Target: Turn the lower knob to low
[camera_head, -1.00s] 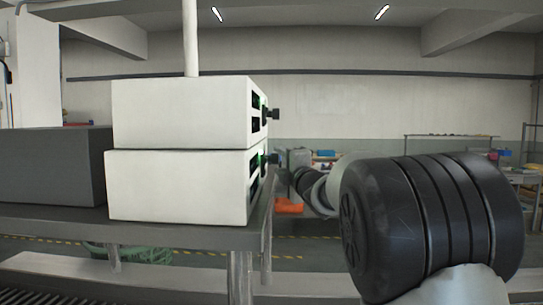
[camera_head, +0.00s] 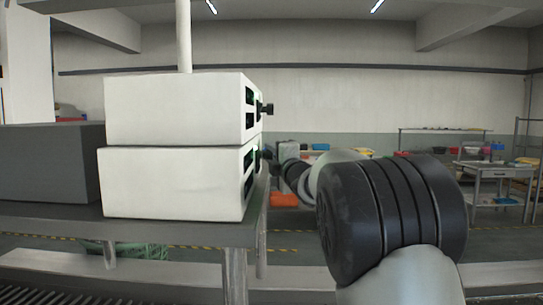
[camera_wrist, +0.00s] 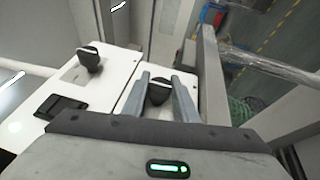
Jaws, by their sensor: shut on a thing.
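Two white boxes are stacked in the head view, the upper box (camera_head: 172,108) on the lower box (camera_head: 168,184). Their control faces point right and show only edge-on there. The upper knob (camera_head: 267,109) sticks out to the right; it also shows in the wrist view (camera_wrist: 89,60), free of my fingers. In the wrist view the lower knob (camera_wrist: 158,92), black with a pale pointer line, sits between my two grey fingers. My gripper (camera_wrist: 160,78) is shut on it. Dial markings are too small to read. In the head view my arm largely blends with the lower knob's area.
The boxes stand on a grey table (camera_head: 185,232), with a dark grey box (camera_head: 48,165) to their left. A vertical white pole (camera_head: 184,35) rises behind the upper box. A black switch (camera_wrist: 60,107) lies near the upper knob.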

